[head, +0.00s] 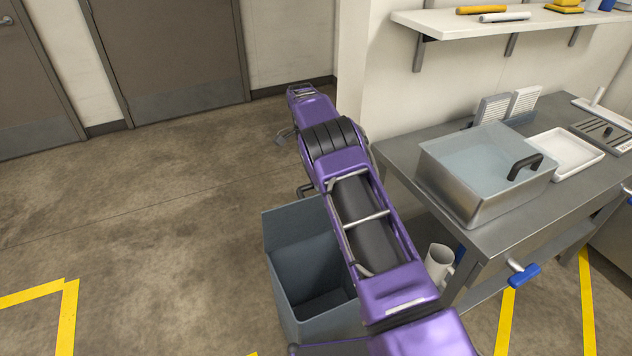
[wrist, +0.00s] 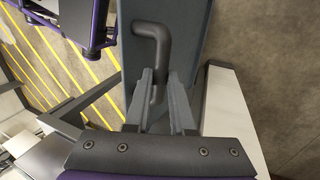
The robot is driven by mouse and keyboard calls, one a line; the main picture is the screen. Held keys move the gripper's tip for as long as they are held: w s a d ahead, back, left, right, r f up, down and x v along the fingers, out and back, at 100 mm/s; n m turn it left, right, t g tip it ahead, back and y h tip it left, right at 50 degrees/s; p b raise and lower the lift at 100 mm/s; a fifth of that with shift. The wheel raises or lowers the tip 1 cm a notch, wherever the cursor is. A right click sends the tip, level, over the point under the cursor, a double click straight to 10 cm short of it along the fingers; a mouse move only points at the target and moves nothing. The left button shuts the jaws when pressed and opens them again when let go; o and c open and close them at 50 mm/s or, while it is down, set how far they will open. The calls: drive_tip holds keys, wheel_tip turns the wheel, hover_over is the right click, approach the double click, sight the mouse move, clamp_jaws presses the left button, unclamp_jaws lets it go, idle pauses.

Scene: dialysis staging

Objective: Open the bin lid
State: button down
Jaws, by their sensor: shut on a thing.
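The grey bin (head: 290,308) stands on the floor left of the steel table, with its dark inside partly visible below my arm. A grey panel, which looks like the bin lid (head: 288,221), stands steeply raised at the bin's far side. In the wrist view the lid (wrist: 190,45) is a grey slab carrying a dark bent bar handle (wrist: 151,32). My gripper (wrist: 158,95) is shut on this handle, with one finger on each side. In the head view my purple arm crosses over the bin and hides its right part; the gripper's grip is not clear there.
The steel table (head: 400,160) at right bears a metal basin (head: 455,185) and a white tray (head: 568,152). A white jug (head: 438,262) is below, close to my arm. A wall shelf (head: 500,28) is above. Open floor (head: 150,230) lies left of the bin.

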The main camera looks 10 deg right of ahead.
drive_tip(key=shift+s+a+f, duration=0.1)
drive_tip(key=shift+a+f, duration=0.05)
drive_tip(key=shift+f, duration=0.3)
drive_tip(key=c, duration=0.8)
unclamp_jaws()
drive_tip(key=shift+o, duration=0.2)
drive_tip(key=shift+r, duration=0.1)
wheel_tip(320, 180, up, 10)
drive_tip(key=p, duration=0.1)
